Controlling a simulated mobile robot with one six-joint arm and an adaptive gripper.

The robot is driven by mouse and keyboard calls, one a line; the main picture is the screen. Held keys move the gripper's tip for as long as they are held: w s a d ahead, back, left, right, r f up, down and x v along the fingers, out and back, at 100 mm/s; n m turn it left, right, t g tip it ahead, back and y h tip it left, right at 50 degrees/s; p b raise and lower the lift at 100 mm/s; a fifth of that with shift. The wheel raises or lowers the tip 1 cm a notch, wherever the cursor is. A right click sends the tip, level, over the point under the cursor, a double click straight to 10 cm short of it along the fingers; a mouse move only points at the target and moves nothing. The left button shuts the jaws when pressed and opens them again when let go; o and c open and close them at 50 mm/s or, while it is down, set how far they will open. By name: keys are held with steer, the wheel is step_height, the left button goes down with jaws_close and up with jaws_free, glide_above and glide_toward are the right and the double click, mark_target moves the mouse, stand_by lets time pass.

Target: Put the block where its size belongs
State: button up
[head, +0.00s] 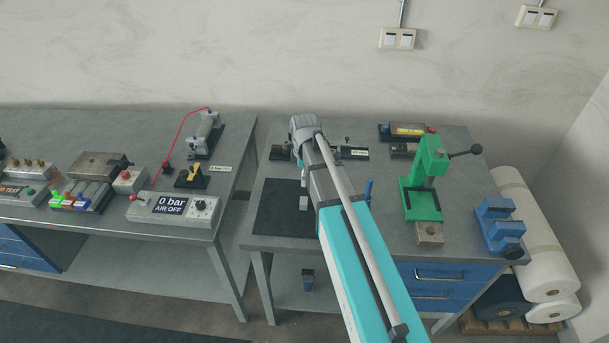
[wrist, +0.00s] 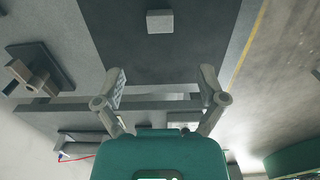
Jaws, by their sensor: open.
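A plain grey block (wrist: 160,22) lies on a dark mat (wrist: 187,55) at the top of the wrist view. My gripper (wrist: 162,75) is open and empty, its two fingers spread apart. The block lies beyond the fingertips, clear of both. In the head view the dark mat (head: 275,212) is at the left of the right-hand bench. My arm crosses its right edge. A small pale shape shows there beside the arm; I cannot tell whether it is the block or part of my gripper.
A green press (head: 427,180) and a blue vise (head: 499,226) stand at the right of this bench. Small black fixtures sit along its back. The left bench (head: 228,198) holds a pressure box (head: 172,207) and several devices. A gap separates the benches.

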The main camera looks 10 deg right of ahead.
steer(key=shift+s, duration=0.1)
steer(key=s+m, duration=1.4)
steer(key=s, duration=0.1)
steer(key=shift+s+a, duration=0.3)
stand_by(1.0)
